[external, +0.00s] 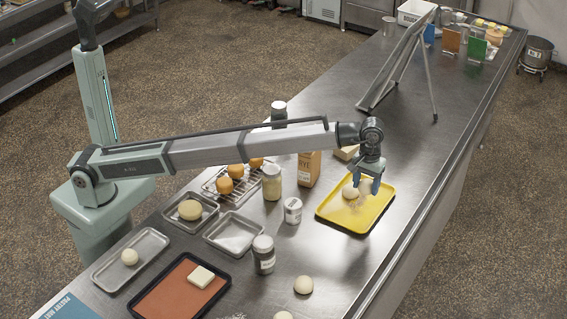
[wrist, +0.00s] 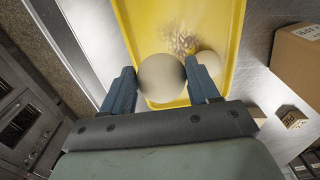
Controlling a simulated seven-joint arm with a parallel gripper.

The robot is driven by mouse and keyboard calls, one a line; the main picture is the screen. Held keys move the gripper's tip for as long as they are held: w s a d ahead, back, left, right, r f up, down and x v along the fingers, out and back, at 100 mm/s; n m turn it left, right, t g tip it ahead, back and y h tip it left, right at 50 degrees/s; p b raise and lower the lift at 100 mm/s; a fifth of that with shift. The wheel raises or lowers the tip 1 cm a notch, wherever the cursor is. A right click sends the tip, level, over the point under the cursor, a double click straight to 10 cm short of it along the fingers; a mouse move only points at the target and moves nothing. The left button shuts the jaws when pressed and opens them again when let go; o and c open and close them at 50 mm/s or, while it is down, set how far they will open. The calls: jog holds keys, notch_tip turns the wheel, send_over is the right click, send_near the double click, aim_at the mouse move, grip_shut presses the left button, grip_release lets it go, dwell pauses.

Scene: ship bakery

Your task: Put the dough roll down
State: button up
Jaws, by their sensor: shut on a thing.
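My gripper (external: 370,186) is over the yellow tray (external: 386,205) on the steel counter. It is shut on a pale round dough roll, which sits between the two blue fingers in the wrist view (wrist: 161,78). In the external view the fingers partly cover this roll. It looks larger than the other roll in the wrist view; whether it touches the tray I cannot tell. A second dough roll (external: 350,190) lies on the tray beside it, and also shows in the wrist view (wrist: 209,62). Flour or crumbs are scattered on the tray.
A brown rye box (external: 309,168), a jar (external: 271,183) and a white tin (external: 293,210) stand left of the tray. A loose roll (external: 303,285) lies on the counter in front. A metal stand (external: 403,65) is behind. Bare counter lies right of the tray.

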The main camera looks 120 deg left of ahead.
aim_at(362, 213)
notch_tip(362, 213, down, 9)
jog(key=shift+f, duration=0.1)
dwell(0.4)
jog(key=shift+f, duration=0.1)
jog(key=o, duration=0.8)
notch_tip(362, 213, up, 12)
jog(key=shift+r, duration=0.15)
dwell(0.3)
